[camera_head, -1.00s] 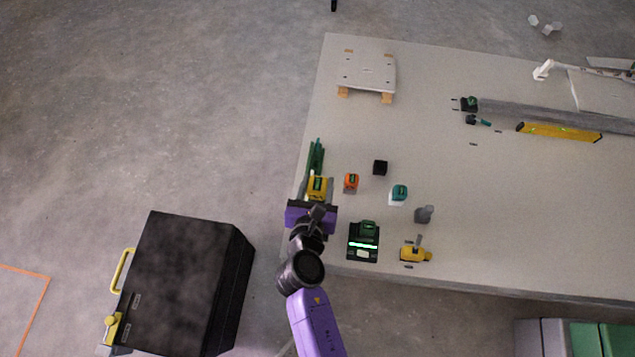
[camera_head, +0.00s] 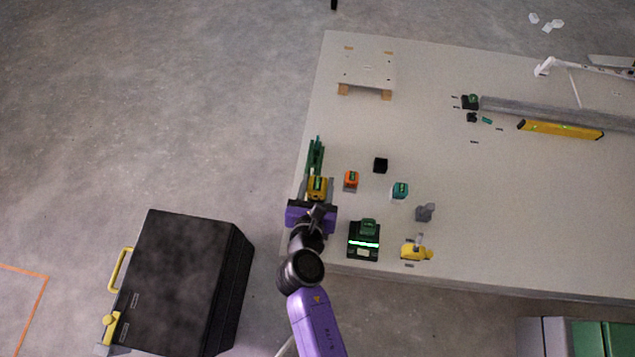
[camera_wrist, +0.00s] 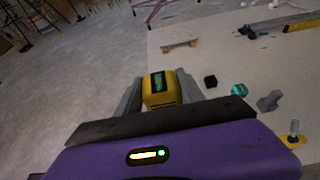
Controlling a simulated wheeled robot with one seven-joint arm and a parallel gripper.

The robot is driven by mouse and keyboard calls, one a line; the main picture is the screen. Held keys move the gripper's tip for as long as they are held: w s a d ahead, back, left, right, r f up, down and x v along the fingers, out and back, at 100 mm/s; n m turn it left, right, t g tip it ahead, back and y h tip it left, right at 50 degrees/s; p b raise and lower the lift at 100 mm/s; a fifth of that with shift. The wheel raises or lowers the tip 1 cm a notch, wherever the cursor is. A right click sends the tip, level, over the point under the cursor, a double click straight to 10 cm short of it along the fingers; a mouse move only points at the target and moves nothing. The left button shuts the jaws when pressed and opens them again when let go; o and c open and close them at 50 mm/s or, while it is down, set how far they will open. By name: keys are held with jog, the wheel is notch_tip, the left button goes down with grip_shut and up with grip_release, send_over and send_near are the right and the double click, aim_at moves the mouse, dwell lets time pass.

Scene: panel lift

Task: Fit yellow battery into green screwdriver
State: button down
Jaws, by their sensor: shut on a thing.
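The yellow battery (camera_head: 318,187) has a dark top with a green stripe. My gripper (camera_wrist: 161,90) is shut on it, one finger on each side, in the wrist view. The green screwdriver (camera_head: 316,153) lies at the table's left edge, just beyond the battery in the head view. The battery's far end is close to the screwdriver's near end; I cannot tell whether they touch. In the wrist view the screwdriver is hidden behind the battery.
An orange battery (camera_head: 351,180), a black block (camera_head: 380,165) and a teal battery (camera_head: 400,190) stand to the right. A charger with a green battery (camera_head: 364,240) and a yellow tool (camera_head: 415,250) are nearer. A black case (camera_head: 190,280) stands left of the table.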

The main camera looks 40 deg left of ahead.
jog(key=shift+f+b, duration=0.3)
jog(key=shift+f, duration=0.4)
dwell(0.6)
jog(key=c, duration=0.8)
grip_release()
jog(key=shift+o, duration=0.8)
jog(key=shift+f, duration=0.1)
jog(key=p+v, duration=0.1)
jog(key=v, duration=0.7)
jog(key=shift+a, duration=0.1)
